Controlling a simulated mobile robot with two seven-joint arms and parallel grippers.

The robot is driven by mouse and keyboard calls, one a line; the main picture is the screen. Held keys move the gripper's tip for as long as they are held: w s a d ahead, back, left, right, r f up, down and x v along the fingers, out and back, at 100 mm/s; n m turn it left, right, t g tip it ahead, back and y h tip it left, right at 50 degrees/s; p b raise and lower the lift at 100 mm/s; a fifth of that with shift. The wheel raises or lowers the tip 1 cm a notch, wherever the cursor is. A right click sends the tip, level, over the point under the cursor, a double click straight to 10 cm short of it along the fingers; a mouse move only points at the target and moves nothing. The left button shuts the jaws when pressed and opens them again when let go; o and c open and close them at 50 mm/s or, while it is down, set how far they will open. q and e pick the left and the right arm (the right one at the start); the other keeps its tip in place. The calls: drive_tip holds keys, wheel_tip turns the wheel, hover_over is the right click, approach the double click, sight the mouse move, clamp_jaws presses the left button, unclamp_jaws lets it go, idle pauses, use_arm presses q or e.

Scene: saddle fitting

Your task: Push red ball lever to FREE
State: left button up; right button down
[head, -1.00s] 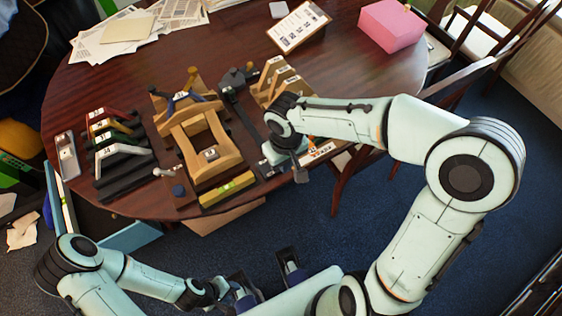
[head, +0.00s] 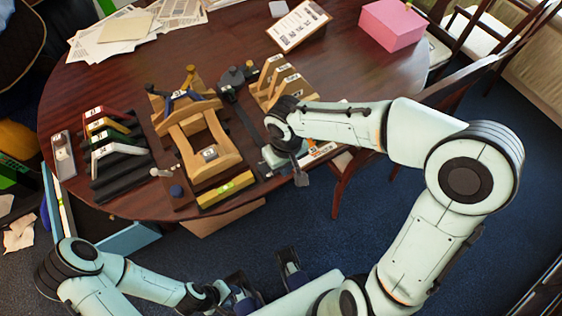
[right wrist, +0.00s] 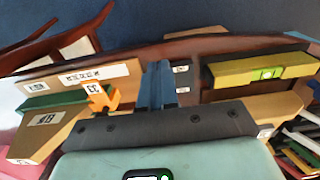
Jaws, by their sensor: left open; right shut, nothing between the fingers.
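I cannot make out a red ball lever or the word FREE in either view. My right gripper (head: 301,178) is shut and empty, pointing down at the table's front edge, right of the wooden saddle stand (head: 222,160). Its blue-grey fingers also show in the right wrist view (right wrist: 157,85), beside a wooden block with a white label strip (right wrist: 92,75) and an orange piece (right wrist: 103,97). My arm hides part of that area in the head view. My left gripper (head: 264,272) is open and empty, low in front of the table, away from everything on it.
A yellow level (head: 226,189) lies along the stand's front, also seen in the right wrist view (right wrist: 262,74). A dark blue knob (head: 177,190) and a small metal lever (head: 161,172) sit left of it. Coloured brackets (head: 108,135) stand further left. A pink box (head: 393,24) is far right.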

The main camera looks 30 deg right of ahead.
drive_tip(key=shift+f+b, duration=0.35)
drive_tip(key=shift+f, duration=0.1)
drive_tip(key=shift+w, duration=0.2)
drive_tip(key=shift+w+a, duration=0.2)
drive_tip(key=shift+w, duration=1.7)
drive_tip(key=shift+s, duration=0.2)
drive_tip(key=shift+s+r, duration=0.1)
drive_tip(key=shift+s, duration=0.35)
drive_tip(key=shift+d+r+p, duration=0.1)
drive_tip(key=shift+r+p, duration=2.75)
drive_tip(key=shift+r, duration=0.65)
drive_tip(key=shift+f, duration=0.1)
